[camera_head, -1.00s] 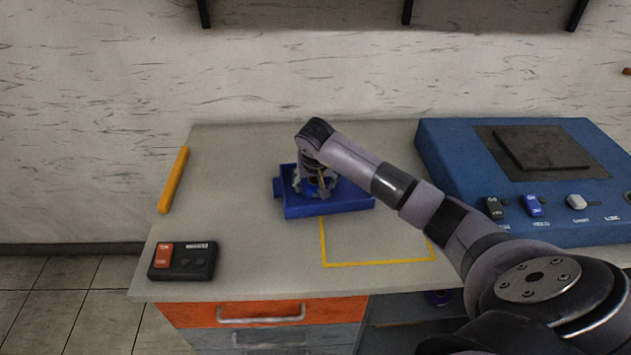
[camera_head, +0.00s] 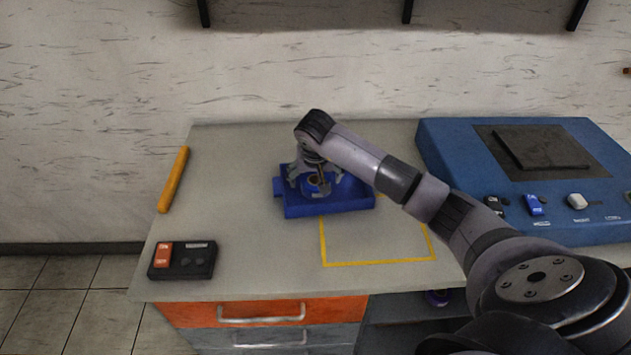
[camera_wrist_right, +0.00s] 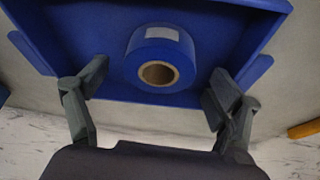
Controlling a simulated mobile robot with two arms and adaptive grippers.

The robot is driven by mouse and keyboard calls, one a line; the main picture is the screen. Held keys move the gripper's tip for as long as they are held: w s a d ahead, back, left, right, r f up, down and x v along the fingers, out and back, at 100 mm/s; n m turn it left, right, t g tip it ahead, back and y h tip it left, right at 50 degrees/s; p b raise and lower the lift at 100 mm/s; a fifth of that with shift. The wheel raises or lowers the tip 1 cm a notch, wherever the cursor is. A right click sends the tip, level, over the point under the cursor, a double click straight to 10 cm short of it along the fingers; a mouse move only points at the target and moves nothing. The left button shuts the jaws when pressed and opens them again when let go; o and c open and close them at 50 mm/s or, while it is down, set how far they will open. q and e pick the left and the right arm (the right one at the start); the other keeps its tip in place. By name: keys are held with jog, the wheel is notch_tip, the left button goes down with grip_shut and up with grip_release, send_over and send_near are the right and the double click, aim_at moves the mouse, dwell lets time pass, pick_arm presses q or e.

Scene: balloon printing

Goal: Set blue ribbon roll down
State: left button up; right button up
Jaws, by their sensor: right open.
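The blue ribbon roll (camera_wrist_right: 160,58) lies in a blue tray (camera_wrist_right: 105,84) in the right wrist view, with its brown core facing the camera and a white label on its side. My right gripper (camera_wrist_right: 152,88) is open, with one finger on each side of the roll and clear gaps between. In the head view the right gripper (camera_head: 317,187) points down over the tray (camera_head: 340,207), and the roll (camera_head: 316,183) shows partly between its fingers. My left gripper is not in view.
A blue machine (camera_head: 460,170) with switches stands right of the tray. A yellow outline (camera_head: 375,263) marks the bench in front. A black control box (camera_head: 183,260) and an orange-yellow stick (camera_head: 173,180) lie to the left. The bench between them is clear.

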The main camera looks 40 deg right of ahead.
jog(key=v, duration=0.9)
jog(key=shift+s+r+b, duration=0.15)
jog(key=shift+r+b, duration=0.15)
jog(key=shift+r, duration=0.05)
jog(key=shift+a, duration=0.1)
